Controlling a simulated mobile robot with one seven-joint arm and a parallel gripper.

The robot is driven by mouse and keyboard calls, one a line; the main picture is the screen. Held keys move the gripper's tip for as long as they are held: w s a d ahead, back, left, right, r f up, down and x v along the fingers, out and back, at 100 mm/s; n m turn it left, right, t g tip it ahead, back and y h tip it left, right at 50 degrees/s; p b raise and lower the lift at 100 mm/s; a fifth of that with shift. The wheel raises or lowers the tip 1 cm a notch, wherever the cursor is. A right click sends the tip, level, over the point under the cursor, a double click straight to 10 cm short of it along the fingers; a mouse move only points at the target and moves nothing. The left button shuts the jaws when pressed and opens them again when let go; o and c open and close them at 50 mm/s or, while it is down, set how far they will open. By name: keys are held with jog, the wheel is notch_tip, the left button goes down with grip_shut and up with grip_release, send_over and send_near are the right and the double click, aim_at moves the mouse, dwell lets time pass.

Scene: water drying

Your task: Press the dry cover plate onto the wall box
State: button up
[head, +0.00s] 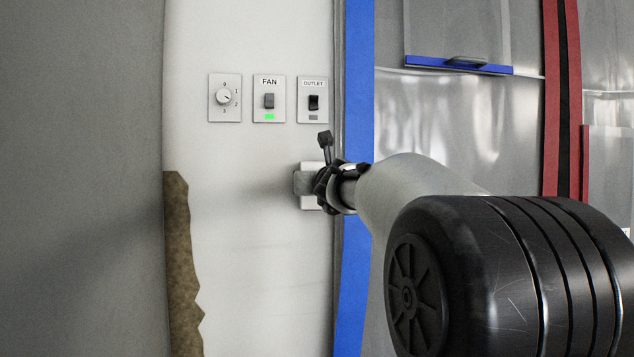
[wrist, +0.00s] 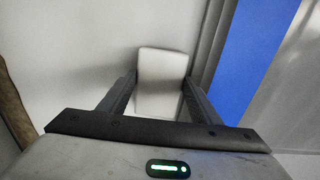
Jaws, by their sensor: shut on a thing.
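A white cover plate (wrist: 161,82) stands between the two dark fingers of my gripper (wrist: 160,79) in the wrist view. My gripper is shut on it. In the head view the white plate (head: 311,202) shows at the wall below the switches, partly covered by my gripper (head: 305,183). The plate is at or very close to the wall; I cannot tell whether it touches. No separate wall box shows; it may be hidden behind the plate. Whether the plate is dry cannot be seen.
On the white wall above are a dial (head: 224,97), a FAN switch (head: 269,99) with a lit green light, and an OUTLET switch (head: 313,100) with an unlit light. A blue strip (head: 352,270) and clear curtain stand right. A brown torn edge (head: 180,260) is left.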

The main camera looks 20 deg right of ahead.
jog(key=shift+w+d, duration=0.2)
jog(key=shift+w, duration=0.75)
dwell(0.4)
jog(key=o, duration=1.1)
